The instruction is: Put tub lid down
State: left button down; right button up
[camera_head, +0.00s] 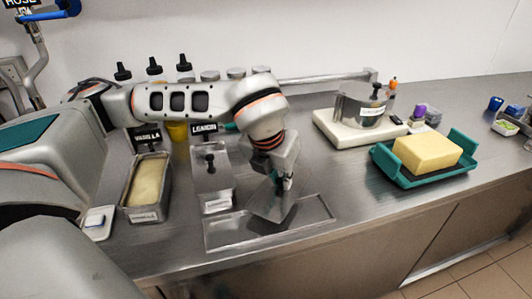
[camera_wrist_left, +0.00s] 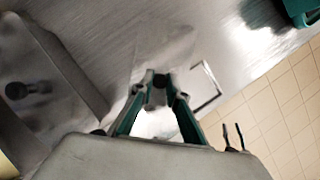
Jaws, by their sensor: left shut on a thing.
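My left gripper (camera_head: 286,184) comes in from the left over the counter and points down. It is shut on the tub lid (camera_head: 268,203), a thin grey metal plate, apparently by its knob. The lid is over the shallow metal tray (camera_head: 228,240) near the counter's front edge; I cannot tell whether it touches the tray. In the left wrist view the gripper's green fingers (camera_wrist_left: 157,92) close together at the knob, and the lid is hard to make out. The vanilla tub (camera_head: 147,188) is open and shows pale yellow contents. My right gripper is not in view.
The lemon tub (camera_head: 212,178), lidded with a black knob, stands just left of the gripper. A teal tray (camera_head: 447,174) with a yellow block (camera_head: 427,151) is at right. A white board (camera_head: 330,127) holds a metal container (camera_head: 358,108). Counter between the metal and teal trays is clear.

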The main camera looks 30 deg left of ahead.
pick_arm(q)
jog(key=w+a, duration=0.4)
jog(key=a, duration=0.1)
jog(key=shift+a, duration=0.15)
jog(key=w+a+p, duration=0.1)
jog(key=w+a, duration=0.4)
jog(key=a, duration=0.1)
jog(key=shift+w+a, duration=0.15)
jog(key=shift+w, duration=0.25)
jog(key=shift+f, duration=1.85)
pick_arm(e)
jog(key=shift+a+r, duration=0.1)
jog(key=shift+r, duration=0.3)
pick_arm(q)
jog(key=c, duration=2)
grip_release()
jog(key=shift+o, duration=0.2)
jog(key=shift+r, duration=0.15)
